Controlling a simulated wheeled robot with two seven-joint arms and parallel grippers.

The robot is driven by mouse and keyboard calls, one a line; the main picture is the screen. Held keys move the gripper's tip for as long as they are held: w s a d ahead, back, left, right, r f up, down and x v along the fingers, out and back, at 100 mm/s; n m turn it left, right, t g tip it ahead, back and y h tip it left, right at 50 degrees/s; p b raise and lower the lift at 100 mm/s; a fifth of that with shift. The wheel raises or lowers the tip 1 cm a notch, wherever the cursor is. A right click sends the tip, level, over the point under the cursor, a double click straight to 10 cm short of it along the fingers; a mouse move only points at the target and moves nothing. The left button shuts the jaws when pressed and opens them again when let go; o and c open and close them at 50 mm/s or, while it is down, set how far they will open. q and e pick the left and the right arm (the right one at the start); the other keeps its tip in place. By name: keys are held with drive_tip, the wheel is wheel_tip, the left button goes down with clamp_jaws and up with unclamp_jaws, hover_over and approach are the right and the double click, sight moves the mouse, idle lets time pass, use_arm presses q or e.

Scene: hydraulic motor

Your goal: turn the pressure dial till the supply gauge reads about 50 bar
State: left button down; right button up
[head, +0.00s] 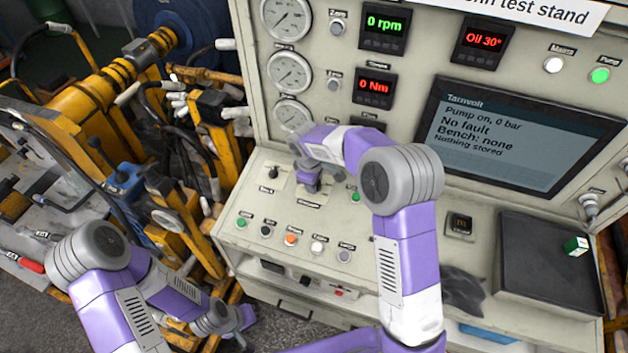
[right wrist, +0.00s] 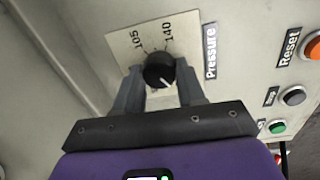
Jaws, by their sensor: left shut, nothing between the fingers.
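The black pressure dial (right wrist: 159,70) sits on a light plate labelled Pressure, with 105 and 140 readable; its white mark points down and right in the right wrist view. The two fingers of my right gripper (right wrist: 160,84) straddle the dial; I cannot tell whether they press on it. In the head view my right gripper (head: 309,180) is over the console, with the dial hidden. Three round gauges (head: 290,72) stand at the panel's left; I cannot read which is supply. The screen (head: 515,135) says pump on, 0 bar. My left gripper (head: 240,320) is shut and empty, low at left.
A row of coloured buttons (head: 291,240) lies on the console's front, below my right gripper. A dark mat (head: 545,255) lies at right. Yellow hydraulic equipment (head: 110,85) crowds the left. The green pump light (head: 600,75) is lit.

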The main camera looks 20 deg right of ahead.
drive_tip(key=shift+c, duration=1)
drive_tip(key=shift+m, duration=0.3)
drive_tip(key=shift+m+b, duration=0.5)
drive_tip(key=shift+m, duration=0.4)
drive_tip(key=m+b, duration=0.1)
drive_tip(key=m, duration=0.4)
drive_tip(key=shift+w, duration=0.1)
drive_tip(key=m, duration=0.5)
drive_tip(key=shift+g, duration=0.3)
drive_tip(key=m, duration=0.4)
drive_tip(key=shift+r, duration=0.1)
drive_tip(key=shift+m, duration=0.4)
drive_tip(key=shift+d, duration=0.1)
